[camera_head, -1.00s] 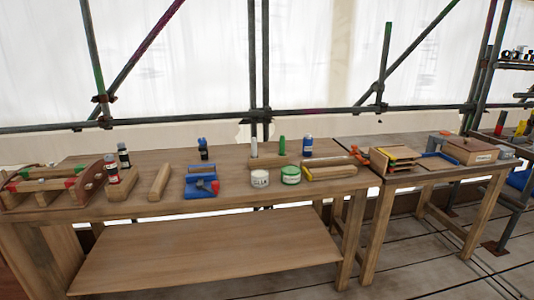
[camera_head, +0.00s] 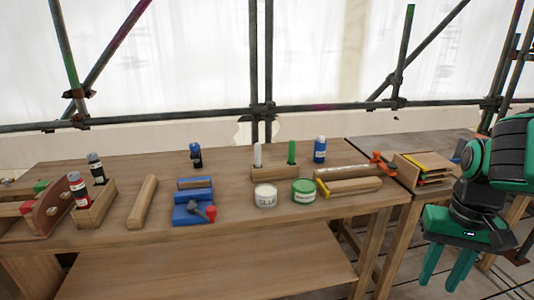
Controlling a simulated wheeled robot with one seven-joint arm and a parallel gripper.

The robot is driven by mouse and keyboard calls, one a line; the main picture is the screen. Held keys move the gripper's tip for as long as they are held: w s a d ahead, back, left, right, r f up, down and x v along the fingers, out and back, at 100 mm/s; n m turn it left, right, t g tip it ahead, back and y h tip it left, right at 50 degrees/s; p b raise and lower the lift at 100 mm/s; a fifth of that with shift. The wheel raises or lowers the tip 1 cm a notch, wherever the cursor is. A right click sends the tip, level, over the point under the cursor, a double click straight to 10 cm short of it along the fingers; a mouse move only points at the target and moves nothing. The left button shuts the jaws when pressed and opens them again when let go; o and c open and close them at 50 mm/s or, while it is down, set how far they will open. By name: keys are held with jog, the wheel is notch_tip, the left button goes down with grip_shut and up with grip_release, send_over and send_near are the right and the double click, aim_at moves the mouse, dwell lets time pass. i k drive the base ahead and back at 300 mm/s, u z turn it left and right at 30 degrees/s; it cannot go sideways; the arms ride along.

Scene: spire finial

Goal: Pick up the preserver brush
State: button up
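No brush bristles can be made out, so I cannot tell which thing is the preserver brush. A white upright stick (camera_head: 258,155) and a green upright stick (camera_head: 292,152) stand in a wooden block (camera_head: 275,173) near the middle of the workbench; they may be brush handles. My gripper (camera_head: 445,281) hangs at the lower right, fingers pointing down and apart, with nothing between them. It is well to the right of the block, in front of the bench's right end.
A white pot labelled glue (camera_head: 265,197) and a green-labelled pot (camera_head: 303,192) stand before the block.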

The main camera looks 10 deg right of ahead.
aim_at(291, 148)
jog(key=z, duration=0.3)
jog(key=i, duration=1.5)
jog(key=z, duration=0.2)
